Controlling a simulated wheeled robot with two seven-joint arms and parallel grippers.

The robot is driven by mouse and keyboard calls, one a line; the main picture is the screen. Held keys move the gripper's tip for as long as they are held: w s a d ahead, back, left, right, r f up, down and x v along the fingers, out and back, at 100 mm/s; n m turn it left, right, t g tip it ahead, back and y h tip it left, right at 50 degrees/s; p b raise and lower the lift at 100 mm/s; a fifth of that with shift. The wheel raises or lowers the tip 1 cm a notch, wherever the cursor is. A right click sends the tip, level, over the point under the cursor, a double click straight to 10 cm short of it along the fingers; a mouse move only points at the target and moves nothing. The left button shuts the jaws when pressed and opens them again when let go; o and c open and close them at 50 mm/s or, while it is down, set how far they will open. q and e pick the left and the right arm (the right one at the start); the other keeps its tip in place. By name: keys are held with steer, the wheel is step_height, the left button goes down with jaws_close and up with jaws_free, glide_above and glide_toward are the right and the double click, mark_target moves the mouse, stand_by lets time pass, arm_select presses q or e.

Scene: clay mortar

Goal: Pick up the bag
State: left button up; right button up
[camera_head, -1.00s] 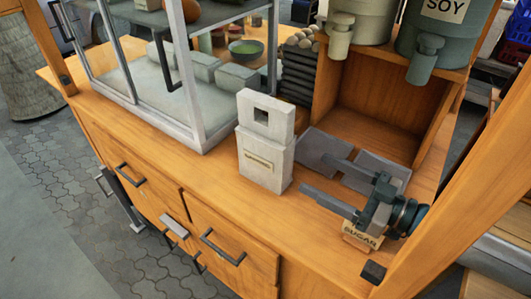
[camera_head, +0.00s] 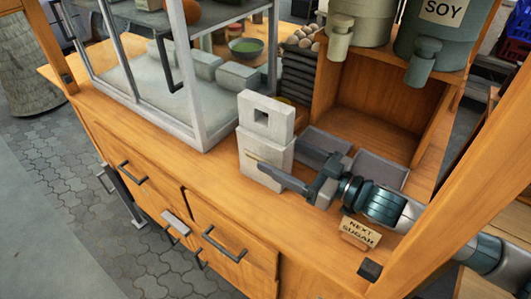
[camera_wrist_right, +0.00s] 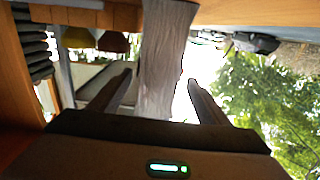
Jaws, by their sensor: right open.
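The bag (camera_head: 266,142), pale with a square handle hole and a small label, stands upright near the front of the wooden counter (camera_head: 215,175). In the wrist view the bag (camera_wrist_right: 166,45) rises between my two fingers. My right gripper (camera_head: 279,157) comes in from the right and is open. It also shows in the wrist view (camera_wrist_right: 160,78), with a gap beside each finger. In the head view its near finger crosses in front of the lower part of the bag. My left gripper is not in view.
A glass case (camera_head: 190,75) stands close to the left of the bag. Grey trays (camera_head: 380,168) lie behind my right gripper. A small sugar sign (camera_head: 360,232) stands below my right wrist. A soy dispenser (camera_head: 440,35) is on the shelf above. A wooden post (camera_head: 470,180) rises at right.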

mark_target(265, 121)
steer(key=shift+p+x, duration=0.6)
steer(key=shift+x, duration=2)
steer(key=shift+w+d, duration=0.1)
steer(key=shift+w, duration=0.1)
steer(key=shift+r, duration=0.1)
steer(key=c, duration=1.5)
steer(key=shift+o, duration=0.2)
steer(key=shift+r, duration=0.15)
step_height(265, 121, up, 10)
steer(key=shift+f, duration=0.15)
